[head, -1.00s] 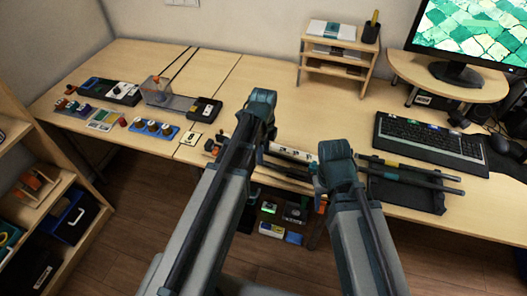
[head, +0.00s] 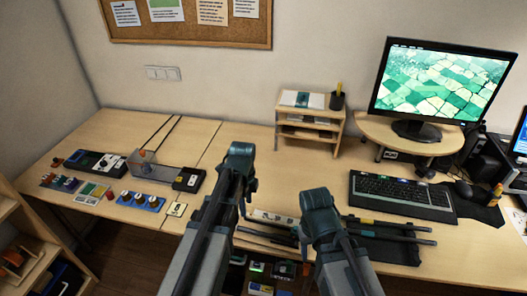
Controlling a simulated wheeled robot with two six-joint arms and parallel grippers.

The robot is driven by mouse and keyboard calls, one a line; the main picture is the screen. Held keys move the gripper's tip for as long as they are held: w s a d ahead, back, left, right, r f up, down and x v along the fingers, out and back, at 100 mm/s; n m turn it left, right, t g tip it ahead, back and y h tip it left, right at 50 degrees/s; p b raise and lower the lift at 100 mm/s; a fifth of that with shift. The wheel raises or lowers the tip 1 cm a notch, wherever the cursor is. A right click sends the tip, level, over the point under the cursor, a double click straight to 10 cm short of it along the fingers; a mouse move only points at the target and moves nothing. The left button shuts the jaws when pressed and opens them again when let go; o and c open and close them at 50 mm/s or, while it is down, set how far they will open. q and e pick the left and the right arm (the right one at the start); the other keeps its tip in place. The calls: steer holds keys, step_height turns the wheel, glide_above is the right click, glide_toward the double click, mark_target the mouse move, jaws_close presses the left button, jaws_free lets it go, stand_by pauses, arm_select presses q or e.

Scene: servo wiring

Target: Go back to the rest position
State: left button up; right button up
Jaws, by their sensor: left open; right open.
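My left gripper (head: 240,160) and my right gripper (head: 318,205) are at the ends of my two arms, which rise from the bottom middle of the head view. Both are over the front part of the wooden desk (head: 265,180), side by side and apart. The left one is a little further back. The fingers are mostly hidden behind the wrists. I see nothing held in either one.
On the left of the desk are a servo wiring set with a clear box (head: 143,163) and a blue tray (head: 141,201). A dark tray (head: 392,247) with rods lies right of my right gripper. A keyboard (head: 401,195), monitor (head: 440,82) and small shelf (head: 308,118) stand further back.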

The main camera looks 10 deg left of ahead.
arm_select(q)
steer(key=s+d+n+y, duration=0.1)
steer(key=s+d+n, duration=1)
steer(key=s+n, duration=0.3)
steer(key=shift+s+n, duration=0.2)
steer(key=shift+n, duration=0.5)
steer(key=shift+r, duration=0.1)
steer(key=shift+c, duration=0.3)
